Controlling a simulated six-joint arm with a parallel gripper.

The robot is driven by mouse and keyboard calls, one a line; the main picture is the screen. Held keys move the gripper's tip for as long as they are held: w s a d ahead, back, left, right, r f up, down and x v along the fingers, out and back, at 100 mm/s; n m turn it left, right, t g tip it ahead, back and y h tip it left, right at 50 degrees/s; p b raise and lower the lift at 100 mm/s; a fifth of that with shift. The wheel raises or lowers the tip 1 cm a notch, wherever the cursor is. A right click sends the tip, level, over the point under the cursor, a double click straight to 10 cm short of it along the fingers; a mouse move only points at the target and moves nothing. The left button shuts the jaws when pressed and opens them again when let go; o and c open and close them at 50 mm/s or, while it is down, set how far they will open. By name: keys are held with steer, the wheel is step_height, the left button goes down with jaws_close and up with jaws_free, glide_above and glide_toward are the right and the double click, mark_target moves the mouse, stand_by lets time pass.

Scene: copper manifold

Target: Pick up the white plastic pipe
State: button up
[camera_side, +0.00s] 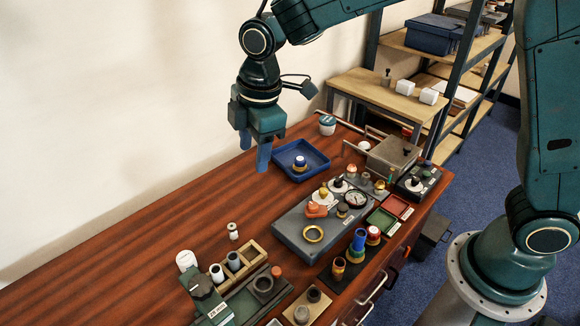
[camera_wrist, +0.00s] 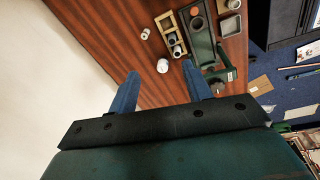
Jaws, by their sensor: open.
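My gripper (camera_side: 262,158) is high above the bench, to the right of and well apart from the white cylinder. Its blue fingers (camera_wrist: 161,72) are spread, with nothing between them.
A blue tray (camera_side: 300,160), a grey plate (camera_side: 292,236) with fittings and a grey metal box (camera_side: 390,156) lie further right. The bench left of the gripper is clear, beside the wall.

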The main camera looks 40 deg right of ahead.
steer(key=w+a+f+n+g, duration=0.1)
steer(key=w+a+f+n, duration=0.1)
steer(key=a+f+n, duration=0.4)
steer(key=n, duration=0.1)
glide_above(216, 271)
step_height(216, 271, down, 10)
steer(key=f, duration=0.1)
steer(key=shift+r+g+h, duration=0.25)
steer(key=shift+g+h, duration=0.05)
steer(key=shift+h, duration=0.1)
steer(key=shift+f, duration=4.25)
steer(key=shift+f, duration=2.6)
steer(key=c, duration=1)
